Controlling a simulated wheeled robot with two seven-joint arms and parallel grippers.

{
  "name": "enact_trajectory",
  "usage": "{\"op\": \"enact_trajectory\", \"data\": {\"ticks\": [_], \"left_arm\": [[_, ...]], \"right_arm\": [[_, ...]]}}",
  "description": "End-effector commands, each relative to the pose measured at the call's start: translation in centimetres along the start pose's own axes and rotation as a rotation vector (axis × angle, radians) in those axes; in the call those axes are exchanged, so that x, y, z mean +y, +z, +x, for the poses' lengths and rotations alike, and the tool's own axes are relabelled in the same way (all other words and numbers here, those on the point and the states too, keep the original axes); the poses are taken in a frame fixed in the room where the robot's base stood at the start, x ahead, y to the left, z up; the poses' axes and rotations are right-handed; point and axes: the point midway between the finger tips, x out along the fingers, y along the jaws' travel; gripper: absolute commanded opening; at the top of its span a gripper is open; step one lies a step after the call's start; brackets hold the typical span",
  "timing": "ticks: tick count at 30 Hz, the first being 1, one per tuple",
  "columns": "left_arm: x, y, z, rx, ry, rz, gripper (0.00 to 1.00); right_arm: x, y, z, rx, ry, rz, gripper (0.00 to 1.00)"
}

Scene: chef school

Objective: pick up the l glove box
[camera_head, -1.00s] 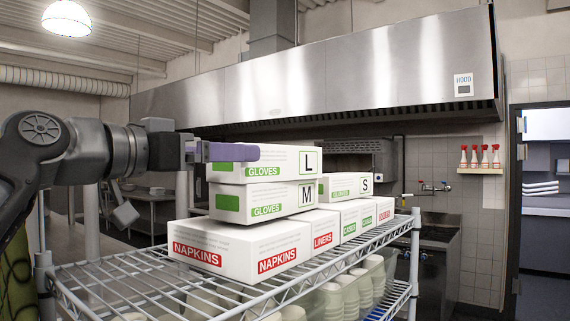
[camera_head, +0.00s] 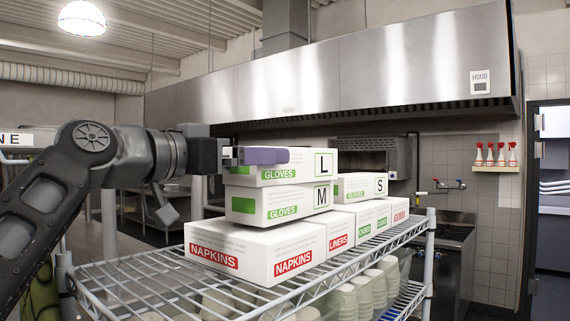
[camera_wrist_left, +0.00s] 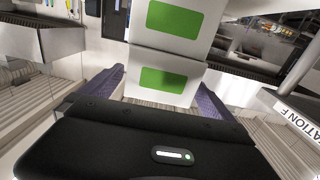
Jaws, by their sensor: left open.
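The L glove box (camera_head: 325,163) is white with a green GLOVES label and lies on top of the M glove box (camera_head: 282,206). My left gripper (camera_head: 265,156) is open, its purple finger along the L box's upper long side. In the left wrist view, which seems upside down, the L box's end (camera_wrist_left: 192,91) with a green patch stands between the two purple fingers of my left gripper (camera_wrist_left: 160,95). The M box's end (camera_wrist_left: 200,20) is above it in that picture. Contact with the fingers cannot be told. My right gripper is not in view.
The stack rests on a napkins box (camera_head: 262,240) on a wire shelf (camera_head: 165,275). The S glove box (camera_head: 358,188) and smaller boxes stand close to the right. Cups (camera_head: 345,300) sit on the lower shelf. A steel hood (camera_head: 330,70) hangs behind.

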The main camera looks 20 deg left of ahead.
Motion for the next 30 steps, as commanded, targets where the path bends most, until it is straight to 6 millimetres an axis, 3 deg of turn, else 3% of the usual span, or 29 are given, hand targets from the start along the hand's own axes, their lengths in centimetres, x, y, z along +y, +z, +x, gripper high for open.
{"op": "enact_trajectory", "data": {"ticks": [10, 30], "left_arm": [[0.0, -0.3, 4.5, -0.003, 0.002, -0.001, 1.00], [0.0, -0.1, 4.7, -0.001, 0.000, 0.000, 0.98]], "right_arm": [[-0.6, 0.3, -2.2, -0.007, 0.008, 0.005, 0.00], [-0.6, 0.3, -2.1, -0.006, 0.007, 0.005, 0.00]]}}
